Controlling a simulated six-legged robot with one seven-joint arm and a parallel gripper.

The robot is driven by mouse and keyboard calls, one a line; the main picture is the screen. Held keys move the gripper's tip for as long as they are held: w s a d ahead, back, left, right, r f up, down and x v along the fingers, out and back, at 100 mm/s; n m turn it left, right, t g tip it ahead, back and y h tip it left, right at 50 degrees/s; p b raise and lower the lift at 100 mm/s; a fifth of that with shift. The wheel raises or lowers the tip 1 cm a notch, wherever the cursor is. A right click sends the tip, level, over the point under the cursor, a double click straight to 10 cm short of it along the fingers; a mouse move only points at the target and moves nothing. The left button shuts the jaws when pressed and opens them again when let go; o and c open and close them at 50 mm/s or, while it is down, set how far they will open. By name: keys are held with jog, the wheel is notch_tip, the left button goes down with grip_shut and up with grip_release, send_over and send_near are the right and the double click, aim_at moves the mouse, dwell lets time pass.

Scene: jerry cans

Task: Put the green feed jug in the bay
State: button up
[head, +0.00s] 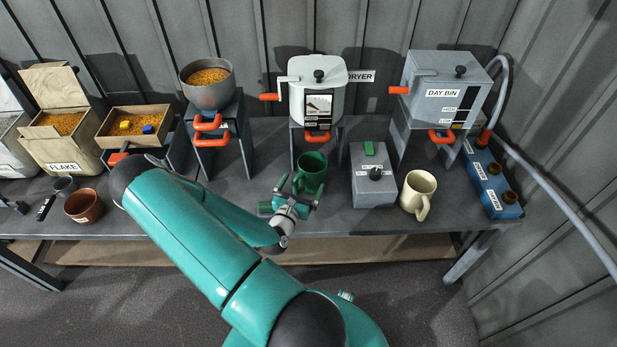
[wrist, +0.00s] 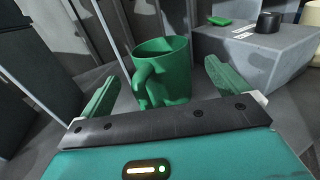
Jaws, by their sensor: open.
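The green feed jug (head: 313,168) stands upright on the bench, in front of the dryer's stand. In the wrist view the jug (wrist: 175,64) is straight ahead, with its handle toward me and slightly left. My gripper (head: 298,192) is open at the jug's near side. In the wrist view one green finger lies on each side of the jug's handle and lower body, with a gap on both sides. I cannot tell how far the fingertips reach past the handle. No place clearly marked as the bay shows; the stands under the machines have open spaces.
The white dryer (head: 332,82) with an orange-handled crank stands behind the jug. A grey box (head: 373,190) with a green switch and a cream mug (head: 417,192) are on the right. Bench left of my gripper is partly clear.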

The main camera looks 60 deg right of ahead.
aim_at(307, 174)
jog(key=d, duration=0.5)
jog(key=shift+w+d+r, duration=0.25)
jog(key=shift+d, duration=0.1)
jog(key=shift+c, duration=0.4)
jog(key=c, duration=1.2)
